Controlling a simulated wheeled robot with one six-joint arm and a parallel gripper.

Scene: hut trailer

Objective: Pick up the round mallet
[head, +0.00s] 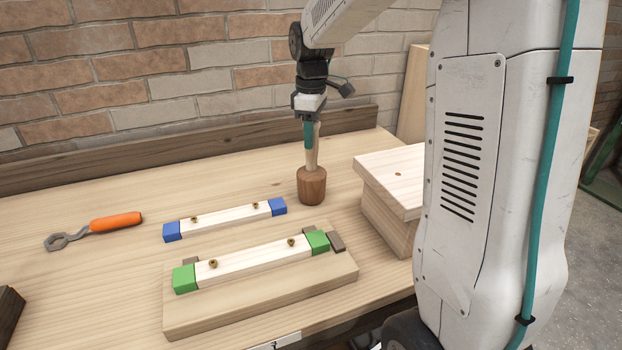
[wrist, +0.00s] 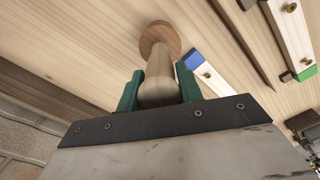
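The round mallet (head: 311,186) stands upright on the workbench, its brown cylindrical head at the bottom and its pale handle pointing up. My gripper (head: 309,138) comes down from above, with its teal fingers around the handle. In the wrist view, the handle of the mallet (wrist: 160,70) fills the space between the two fingers of my gripper (wrist: 160,82), which look shut on it. The mallet head shows beyond the fingertips. Its base appears to be on or very near the bench top; any small gap cannot be seen.
A blue-ended wooden bar (head: 230,216) lies in front of the mallet. A green-ended bar (head: 252,259) rests on a wooden board (head: 262,297). An orange-handled wrench (head: 115,221) lies at left. A wooden box (head: 395,175) stands close at right. A brick wall (head: 150,70) rises behind.

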